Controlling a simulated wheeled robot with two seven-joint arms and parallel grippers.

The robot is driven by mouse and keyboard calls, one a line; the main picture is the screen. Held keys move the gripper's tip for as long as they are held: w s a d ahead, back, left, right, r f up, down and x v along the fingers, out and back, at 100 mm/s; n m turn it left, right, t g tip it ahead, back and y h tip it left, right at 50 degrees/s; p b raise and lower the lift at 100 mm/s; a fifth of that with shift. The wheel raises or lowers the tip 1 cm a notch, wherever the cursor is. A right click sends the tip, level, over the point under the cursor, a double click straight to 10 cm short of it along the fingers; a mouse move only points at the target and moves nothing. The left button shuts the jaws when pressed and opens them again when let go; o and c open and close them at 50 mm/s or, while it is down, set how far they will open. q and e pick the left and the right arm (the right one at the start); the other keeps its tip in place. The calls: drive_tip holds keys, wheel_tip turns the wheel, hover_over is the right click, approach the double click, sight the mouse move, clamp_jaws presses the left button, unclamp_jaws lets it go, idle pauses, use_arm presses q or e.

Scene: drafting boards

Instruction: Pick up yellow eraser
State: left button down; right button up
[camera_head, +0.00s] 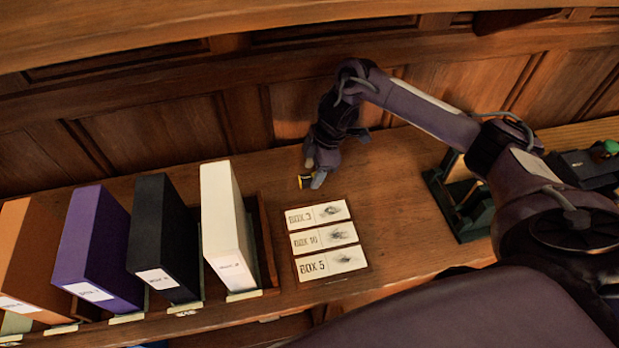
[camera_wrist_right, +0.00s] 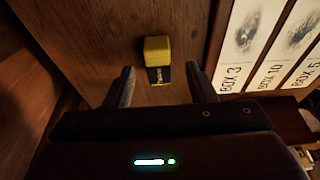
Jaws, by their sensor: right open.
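The yellow eraser (camera_wrist_right: 157,50) has a yellow end and a dark sleeve with small lettering. In the right wrist view it lies on the wooden desk just ahead of and between the open fingers of my right gripper (camera_wrist_right: 160,88). No contact with either finger is visible there. In the head view the eraser (camera_head: 305,182) shows small at the fingertips of my right gripper (camera_head: 314,176), partly hidden by it. My left gripper is not in view.
Three label cards (camera_head: 324,239), BOX 3, BOX 10 and BOX 5, lie in front of the eraser. Upright white (camera_head: 228,225), black (camera_head: 162,240), purple (camera_head: 100,250) and orange (camera_head: 28,255) boxes stand left. A dark green stand (camera_head: 462,205) is right. Wooden panelling (camera_head: 160,135) rises behind.

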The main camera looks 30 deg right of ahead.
sight(312, 177)
drive_tip(key=shift+x, duration=0.95)
drive_tip(key=shift+w, duration=0.1)
drive_tip(key=c, duration=0.5)
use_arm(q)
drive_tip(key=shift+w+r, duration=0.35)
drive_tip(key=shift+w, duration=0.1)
use_arm(e)
drive_tip(key=c, duration=0.6)
drive_tip(key=shift+r, duration=0.1)
drive_tip(key=shift+r, duration=0.25)
use_arm(q)
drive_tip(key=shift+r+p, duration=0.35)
drive_tip(key=shift+p, duration=0.05)
use_arm(e)
wheel_tip(312, 177, up, 10)
drive_tip(key=shift+f, duration=0.25)
